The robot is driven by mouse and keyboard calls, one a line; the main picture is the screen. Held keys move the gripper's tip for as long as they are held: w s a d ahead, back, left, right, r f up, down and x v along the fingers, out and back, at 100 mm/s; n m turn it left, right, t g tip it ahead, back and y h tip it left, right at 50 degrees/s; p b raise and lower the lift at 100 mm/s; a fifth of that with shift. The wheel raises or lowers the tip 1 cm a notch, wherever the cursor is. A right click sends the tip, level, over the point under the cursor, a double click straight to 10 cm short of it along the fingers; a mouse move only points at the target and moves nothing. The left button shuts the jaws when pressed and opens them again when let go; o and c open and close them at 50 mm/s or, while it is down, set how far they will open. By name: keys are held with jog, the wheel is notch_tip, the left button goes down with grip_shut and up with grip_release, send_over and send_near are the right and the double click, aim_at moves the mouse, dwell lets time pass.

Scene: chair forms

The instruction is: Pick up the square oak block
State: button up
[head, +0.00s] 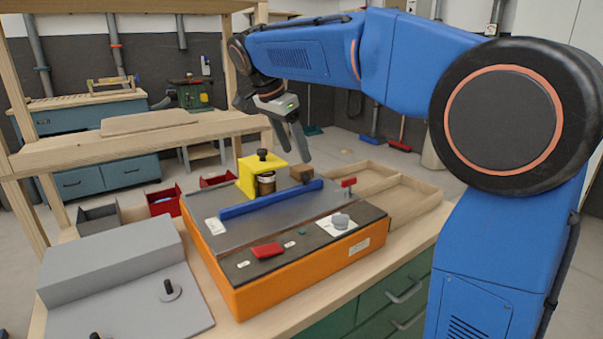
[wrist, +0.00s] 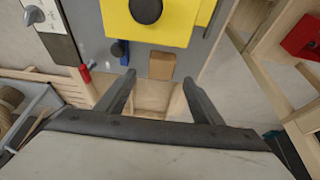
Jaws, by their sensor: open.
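The square oak block (head: 301,173) is a small brown block on the grey top of an orange-sided machine (head: 290,290), behind a blue bar (head: 270,199) and right of a yellow block with a black knob (head: 235,183). In the wrist view the oak block (wrist: 161,66) shows its flat face just beyond the fingertips. My gripper (head: 296,156) hangs above the oak block with its fingers pointing down. In the wrist view my gripper (wrist: 158,77) is open and empty, with the block lined up between the fingertips. Whether the fingers touch it cannot be told.
The yellow block stands close beside the oak block. A red handle (head: 349,183) stands right of the blue bar. A divided wooden tray (head: 412,205) lies to the right. Red bins (head: 164,200) and a grey stepped block (head: 110,262) are on the left. A wooden frame (head: 60,155) stands behind.

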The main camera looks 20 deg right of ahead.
aim_at(301, 167)
jog(key=shift+x, duration=2.9)
jog(key=shift+a, duration=0.2)
jog(key=c, duration=1.2)
